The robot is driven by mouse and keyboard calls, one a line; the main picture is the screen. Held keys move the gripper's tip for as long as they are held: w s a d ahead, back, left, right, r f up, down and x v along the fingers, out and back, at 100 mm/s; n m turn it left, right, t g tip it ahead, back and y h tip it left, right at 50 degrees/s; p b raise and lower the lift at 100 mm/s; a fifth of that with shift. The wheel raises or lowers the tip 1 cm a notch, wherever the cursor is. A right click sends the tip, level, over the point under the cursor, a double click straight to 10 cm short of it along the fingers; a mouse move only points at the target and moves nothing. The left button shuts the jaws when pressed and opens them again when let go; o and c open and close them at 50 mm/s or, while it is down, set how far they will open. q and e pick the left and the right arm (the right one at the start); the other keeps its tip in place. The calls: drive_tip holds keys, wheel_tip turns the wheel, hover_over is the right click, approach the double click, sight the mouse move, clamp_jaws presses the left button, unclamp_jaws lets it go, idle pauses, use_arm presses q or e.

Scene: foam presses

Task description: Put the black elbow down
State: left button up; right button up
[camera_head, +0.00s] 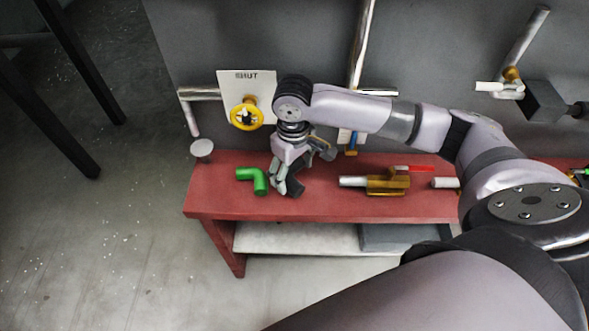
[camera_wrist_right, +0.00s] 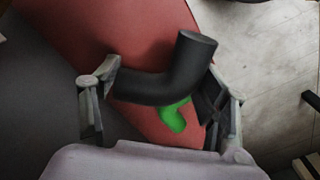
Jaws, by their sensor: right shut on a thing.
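The black elbow (camera_head: 295,187) is in my right gripper (camera_head: 281,188), over the red bench (camera_head: 330,205) in the head view. In the right wrist view the black elbow (camera_wrist_right: 180,82) lies between the two fingers of the right gripper (camera_wrist_right: 160,95), and they are shut on it. I cannot tell whether the elbow touches the bench top. A green elbow (camera_head: 257,181) lies on the bench just left of the gripper. It also shows partly behind the black elbow in the right wrist view (camera_wrist_right: 174,118). My left gripper is not in view.
A brass valve with a red lever (camera_head: 388,181) lies on the bench to the right. A yellow handwheel (camera_head: 246,115) on a white plate is on the wall behind. A grey bin (camera_head: 395,238) is on the lower shelf.

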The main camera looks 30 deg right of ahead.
sight(294, 171)
drive_tip(key=w+d, duration=0.2)
drive_tip(key=w, duration=0.1)
drive_tip(key=shift+w+d+r, duration=0.1)
drive_tip(key=shift+w, duration=0.2)
drive_tip(key=shift+f, duration=0.6)
wheel_tip(294, 171, down, 5)
drive_tip(key=shift+p, duration=0.3)
drive_tip(key=shift+w+d+f, duration=0.15)
drive_tip(key=shift+w+f, duration=0.05)
drive_tip(key=shift+f, duration=0.3)
drive_tip(key=shift+f, duration=0.1)
drive_tip(key=o, duration=1.4)
